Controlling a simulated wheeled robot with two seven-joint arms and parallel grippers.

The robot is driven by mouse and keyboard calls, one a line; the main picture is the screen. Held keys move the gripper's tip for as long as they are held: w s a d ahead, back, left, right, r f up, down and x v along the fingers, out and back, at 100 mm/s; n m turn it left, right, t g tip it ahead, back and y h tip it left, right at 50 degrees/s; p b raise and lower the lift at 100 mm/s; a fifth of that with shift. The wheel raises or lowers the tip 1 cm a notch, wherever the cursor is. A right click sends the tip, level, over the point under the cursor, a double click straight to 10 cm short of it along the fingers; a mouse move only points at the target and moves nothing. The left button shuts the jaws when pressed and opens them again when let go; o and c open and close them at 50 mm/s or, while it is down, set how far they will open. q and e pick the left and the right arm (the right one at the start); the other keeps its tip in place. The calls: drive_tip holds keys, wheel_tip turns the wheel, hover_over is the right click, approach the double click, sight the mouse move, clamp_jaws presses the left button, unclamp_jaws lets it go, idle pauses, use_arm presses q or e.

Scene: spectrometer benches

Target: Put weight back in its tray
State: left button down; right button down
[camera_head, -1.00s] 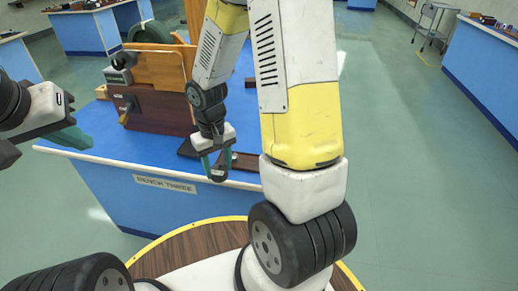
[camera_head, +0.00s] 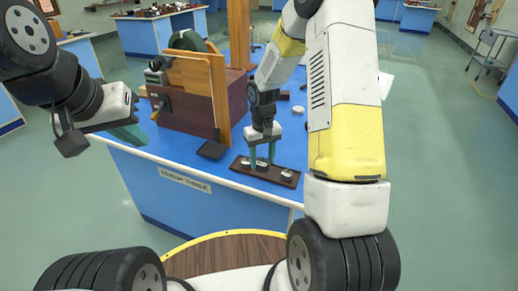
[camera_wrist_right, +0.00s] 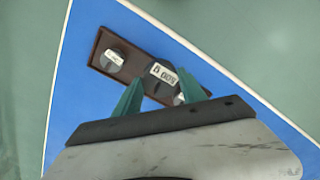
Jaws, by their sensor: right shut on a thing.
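The brown weight tray (camera_head: 277,177) lies on the blue bench near its front edge. It also shows in the right wrist view (camera_wrist_right: 98,57). My right gripper (camera_head: 262,163) points down over the tray's middle, its teal fingers shut on a metal weight (camera_wrist_right: 160,76) whose label seems to read 500 g. I cannot tell if this weight rests fully in its place. Another labelled weight (camera_wrist_right: 114,60) sits at one tray end, and a third (camera_wrist_right: 179,99) is partly hidden by a finger. My left gripper (camera_head: 127,134) hangs left of the bench apparatus, its finger gap unclear.
A wooden apparatus box (camera_head: 190,100) stands left of the tray, with a small dark pad (camera_head: 212,150) beside it. A tall wooden post (camera_head: 238,35) rises behind. Small round items (camera_head: 298,110) lie on the bench behind my right arm.

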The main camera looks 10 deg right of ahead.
sight(266, 161)
drive_tip(key=shift+w+d+f, duration=0.15)
drive_tip(key=shift+w+d, duration=0.85)
drive_tip(key=shift+w, duration=0.25)
drive_tip(key=shift+f, duration=1.75)
drive_tip(key=shift+f, duration=0.1)
drive_tip(key=c, duration=0.7)
unclamp_jaws()
drive_tip(key=shift+o, duration=0.2)
